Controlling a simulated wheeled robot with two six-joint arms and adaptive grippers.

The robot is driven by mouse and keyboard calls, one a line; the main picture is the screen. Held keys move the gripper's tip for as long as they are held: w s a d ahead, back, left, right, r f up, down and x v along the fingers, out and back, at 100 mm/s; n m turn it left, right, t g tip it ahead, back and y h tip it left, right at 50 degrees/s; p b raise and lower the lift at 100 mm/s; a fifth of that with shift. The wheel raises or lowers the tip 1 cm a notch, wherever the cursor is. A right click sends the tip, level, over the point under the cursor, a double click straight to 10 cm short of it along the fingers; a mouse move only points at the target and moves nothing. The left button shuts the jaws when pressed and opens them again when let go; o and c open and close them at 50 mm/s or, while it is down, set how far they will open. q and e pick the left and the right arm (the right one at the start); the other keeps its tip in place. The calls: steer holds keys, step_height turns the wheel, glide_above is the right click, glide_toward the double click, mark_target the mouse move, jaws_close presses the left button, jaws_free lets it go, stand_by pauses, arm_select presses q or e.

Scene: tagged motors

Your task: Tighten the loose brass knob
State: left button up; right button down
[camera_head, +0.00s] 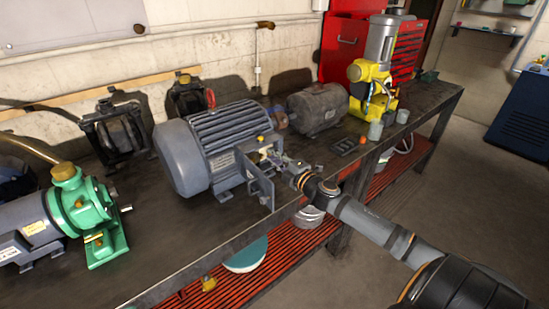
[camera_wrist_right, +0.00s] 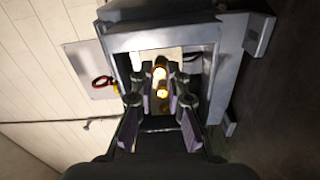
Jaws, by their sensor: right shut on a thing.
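A large grey motor (camera_head: 215,150) stands on the workbench, with an open terminal box (camera_head: 258,185) on the side facing me. My right gripper (camera_head: 270,158) reaches into this box from the right. In the right wrist view, a shiny brass knob (camera_wrist_right: 162,92) sits between the fingertips of my right gripper (camera_wrist_right: 161,103), which is shut on it. A second bright brass part (camera_wrist_right: 159,73) shows just beyond it, inside the box frame (camera_wrist_right: 190,35). The fingers hide part of the knob and the box inside. My left gripper is not in view.
A green pump (camera_head: 90,210) stands at the left of the bench (camera_head: 170,255). A smaller grey motor (camera_head: 318,108) and a yellow machine (camera_head: 372,80) stand to the right. A red tool cabinet (camera_head: 345,40) is behind. Open floor (camera_head: 470,180) lies at the right.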

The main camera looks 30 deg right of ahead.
steer(key=shift+f+m, duration=0.2)
steer(key=shift+m, duration=4.1)
steer(key=shift+f, duration=0.1)
steer(key=c, duration=1.4)
jaws_free()
steer(key=shift+s, duration=0.1)
steer(key=shift+c, duration=0.2)
steer(key=shift+o, duration=0.6)
steer(key=shift+r, duration=0.2)
